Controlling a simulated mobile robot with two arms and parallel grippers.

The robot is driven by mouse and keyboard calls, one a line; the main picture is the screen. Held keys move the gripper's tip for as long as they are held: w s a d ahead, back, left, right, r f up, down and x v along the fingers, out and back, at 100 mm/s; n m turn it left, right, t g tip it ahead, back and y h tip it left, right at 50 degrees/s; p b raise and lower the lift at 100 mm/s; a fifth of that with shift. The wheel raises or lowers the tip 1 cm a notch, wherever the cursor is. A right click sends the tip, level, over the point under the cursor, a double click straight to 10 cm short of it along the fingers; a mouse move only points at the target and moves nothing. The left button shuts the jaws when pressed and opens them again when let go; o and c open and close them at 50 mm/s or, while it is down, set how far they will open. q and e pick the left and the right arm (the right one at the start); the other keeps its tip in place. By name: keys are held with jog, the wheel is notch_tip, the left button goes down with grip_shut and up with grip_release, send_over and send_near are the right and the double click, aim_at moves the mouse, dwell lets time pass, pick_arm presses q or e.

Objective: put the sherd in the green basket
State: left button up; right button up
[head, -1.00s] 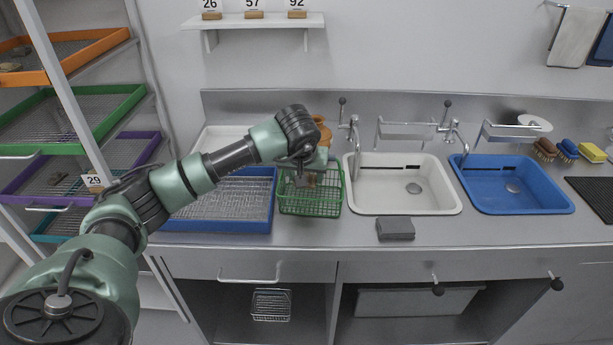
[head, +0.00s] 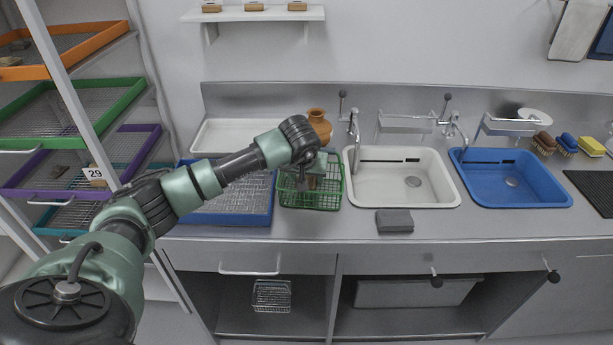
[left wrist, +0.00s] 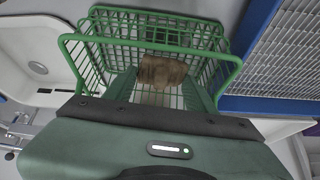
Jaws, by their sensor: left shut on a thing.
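The sherd (left wrist: 162,72) is a small brown, rough piece. In the left wrist view it sits between the fingers of my left gripper (head: 312,178), which is shut on it. The green basket (head: 336,192) is a wire basket on the counter, between the blue-rimmed tray and the white sink. In the left wrist view the basket (left wrist: 226,62) surrounds the sherd in the picture, and the fingers point into its opening. I cannot tell whether the sherd touches the basket floor. My right gripper is out of view.
A blue-rimmed mesh tray (head: 215,219) lies left of the basket. An orange-brown jar (head: 319,124) stands behind it. The white sink (head: 440,196) is close on the right, with a grey block (head: 394,220) in front. A blue sink (head: 525,192) is farther right.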

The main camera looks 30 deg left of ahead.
pick_arm(q)
jog(key=shift+f, duration=0.25)
jog(key=o, duration=1.4)
jog(key=shift+r, duration=0.15)
jog(key=shift+r+p, duration=0.5)
jog(key=shift+r, duration=0.35)
jog(key=b+v, duration=0.1)
jog(key=v, duration=0.9)
jog(key=shift+s+b, duration=0.1)
jog(key=shift+b, duration=0.2)
jog(key=shift+s+d+r, duration=0.15)
jog(key=shift+s+r, duration=0.25)
jog(key=shift+r, duration=0.1)
